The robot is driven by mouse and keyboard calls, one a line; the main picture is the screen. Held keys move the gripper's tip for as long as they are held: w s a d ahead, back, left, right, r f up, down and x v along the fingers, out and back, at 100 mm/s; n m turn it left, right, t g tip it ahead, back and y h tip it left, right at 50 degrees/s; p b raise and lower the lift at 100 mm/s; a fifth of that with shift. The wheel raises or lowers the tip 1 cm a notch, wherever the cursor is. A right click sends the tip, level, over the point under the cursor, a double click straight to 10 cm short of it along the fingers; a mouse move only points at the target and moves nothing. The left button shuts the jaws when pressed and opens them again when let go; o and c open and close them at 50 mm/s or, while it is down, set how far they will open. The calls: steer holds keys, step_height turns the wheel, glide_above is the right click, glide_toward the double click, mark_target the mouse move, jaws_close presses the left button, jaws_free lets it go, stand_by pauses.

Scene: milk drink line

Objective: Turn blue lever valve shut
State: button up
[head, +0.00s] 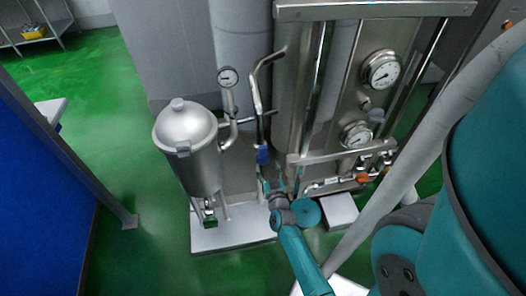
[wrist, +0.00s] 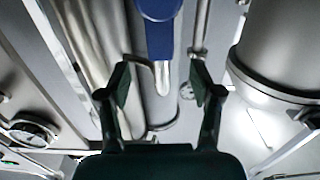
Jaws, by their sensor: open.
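The blue lever valve (head: 263,156) sits on a vertical steel pipe in the middle of the head view. In the wrist view the blue lever (wrist: 160,38) hangs down from the top edge, with a bare metal end below the blue sleeve. My gripper (head: 276,186) is just below the lever in the head view. In the wrist view my gripper (wrist: 160,85) is open, one finger on each side of the lever's metal end, with gaps on both sides. I cannot tell how deep the lever lies between the fingers. The valve body is out of the wrist view.
A steel filter pot (head: 187,150) stands left of the pipe. A steel frame with pressure gauges (head: 381,70) and an orange-handled valve (head: 363,177) stands at the right. Pipes run close around the lever. Green floor (head: 130,170) is free at the left.

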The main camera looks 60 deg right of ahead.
mark_target(264, 153)
steer(key=x, duration=0.9)
jaws_close()
